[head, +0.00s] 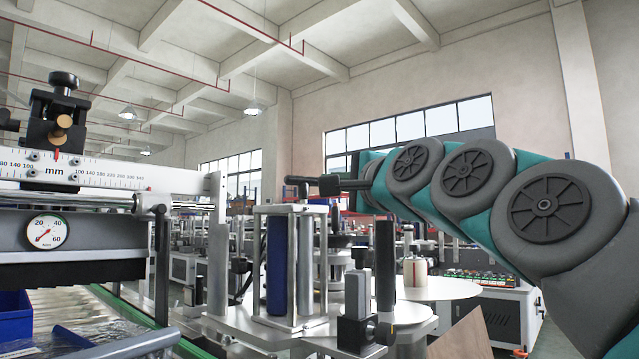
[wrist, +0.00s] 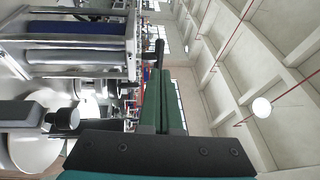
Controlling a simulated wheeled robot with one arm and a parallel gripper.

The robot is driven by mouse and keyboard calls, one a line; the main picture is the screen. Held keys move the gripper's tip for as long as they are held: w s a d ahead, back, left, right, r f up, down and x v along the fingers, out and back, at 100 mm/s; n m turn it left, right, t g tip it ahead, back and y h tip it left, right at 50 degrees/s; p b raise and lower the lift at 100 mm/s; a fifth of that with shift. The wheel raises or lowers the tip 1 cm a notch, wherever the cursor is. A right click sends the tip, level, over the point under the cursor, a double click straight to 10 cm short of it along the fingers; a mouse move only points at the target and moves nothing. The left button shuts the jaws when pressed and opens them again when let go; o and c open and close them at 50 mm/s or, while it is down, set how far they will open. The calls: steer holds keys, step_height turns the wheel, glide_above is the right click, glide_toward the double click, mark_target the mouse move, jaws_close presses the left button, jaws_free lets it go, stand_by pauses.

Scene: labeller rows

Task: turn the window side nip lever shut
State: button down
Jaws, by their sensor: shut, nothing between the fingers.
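The nip lever (head: 298,181) is a small black bar handle on top of the metal roller frame (head: 306,262), above a blue roller (head: 277,265). In the wrist view the black lever (wrist: 159,50) stands just beyond my fingertips, beside the frame's end plate (wrist: 131,45). My gripper (head: 328,185) reaches in from the right at lever height, its fingers pointing left. In the wrist view my gripper (wrist: 160,72) is shut and empty, with its green fingers together. The fingertips are at or very near the lever; I cannot tell whether they touch.
A scale beam (head: 90,172) and pressure gauge (head: 46,232) stand at the left. A pale round disc (head: 440,288) lies to the right. Open air surrounds the lever above.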

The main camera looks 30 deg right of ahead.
mark_target(294, 181)
steer(key=w, duration=0.4)
steer(key=w+r+p, duration=0.1)
steer(key=w, duration=0.7)
steer(key=shift+w+r, duration=0.2)
steer(key=shift+r, duration=0.05)
